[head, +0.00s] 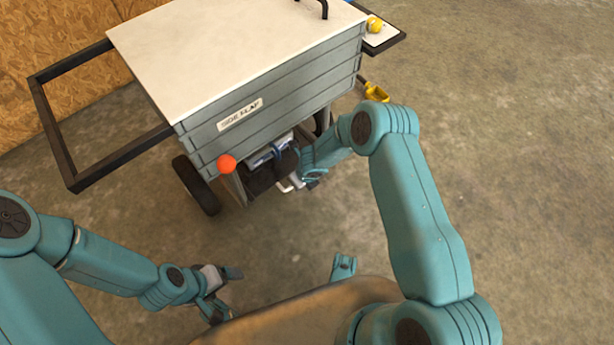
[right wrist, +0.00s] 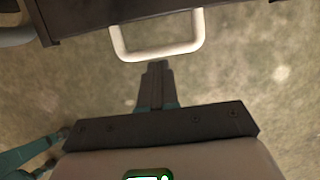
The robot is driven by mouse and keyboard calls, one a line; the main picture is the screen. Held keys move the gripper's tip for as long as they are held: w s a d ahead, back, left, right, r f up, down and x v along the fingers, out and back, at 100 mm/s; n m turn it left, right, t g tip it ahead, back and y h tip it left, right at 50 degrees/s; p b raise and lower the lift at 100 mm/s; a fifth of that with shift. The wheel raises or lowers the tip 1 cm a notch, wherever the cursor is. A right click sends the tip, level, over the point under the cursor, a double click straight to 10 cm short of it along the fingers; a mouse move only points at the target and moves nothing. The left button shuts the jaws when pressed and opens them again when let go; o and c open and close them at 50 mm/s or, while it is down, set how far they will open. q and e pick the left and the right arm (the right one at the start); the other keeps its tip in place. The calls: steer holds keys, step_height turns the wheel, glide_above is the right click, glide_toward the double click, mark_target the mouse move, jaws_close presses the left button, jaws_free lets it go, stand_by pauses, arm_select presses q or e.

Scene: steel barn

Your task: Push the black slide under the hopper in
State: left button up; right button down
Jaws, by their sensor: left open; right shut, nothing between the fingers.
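The hopper (head: 290,95) is a grey slatted box on a wheeled cart with a white lid. The black slide (right wrist: 115,14) crosses the top of the right wrist view, with a white U-shaped handle (right wrist: 158,54) on its front edge. In the head view the handle (head: 288,185) shows low under the hopper, partly covered by my right wrist. My right gripper (right wrist: 157,66) is shut and empty; its fingertips point at the middle of the handle bar, and I cannot tell whether they touch it. My left gripper (head: 226,292) is open and empty, low at the left, away from the cart.
An orange ball knob (head: 227,163) sticks out at the hopper's lower front corner. A dark frame (head: 58,150) juts out left of the cart, above a black wheel (head: 195,185). A yellow scoop (head: 376,92) is at the right side. The concrete floor at right is clear.

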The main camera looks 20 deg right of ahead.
arm_select(q)
steer(key=r+p, duration=0.2)
steer(key=r, duration=0.1)
steer(key=s+d+r+p, duration=0.1)
steer(key=p, duration=0.1)
steer(key=shift+r, duration=0.15)
arm_select(e)
steer(key=v, duration=1.4)
steer(key=shift+r, duration=0.3)
steer(key=shift+s, duration=0.1)
steer(key=s+a+n+g+y, duration=0.1)
steer(key=s+a+n, duration=0.1)
steer(key=s+n, duration=1.1)
steer(key=s+a+n+g+y, duration=0.25)
steer(key=s+n, duration=0.65)
steer(key=n, duration=0.9)
arm_select(q)
step_height(320, 180, up, 28)
steer(key=p, duration=2.8)
steer(key=shift+s+d+r+m+p, duration=0.2)
steer(key=shift+r+m+p, duration=0.1)
steer(key=shift+p, duration=0.1)
arm_select(e)
step_height(320, 180, up, 28)
steer(key=m, duration=0.1)
steer(key=shift+a+t+h, duration=0.2)
steer(key=shift+t+h, duration=0.15)
arm_select(q)
steer(key=shift+f, duration=0.15)
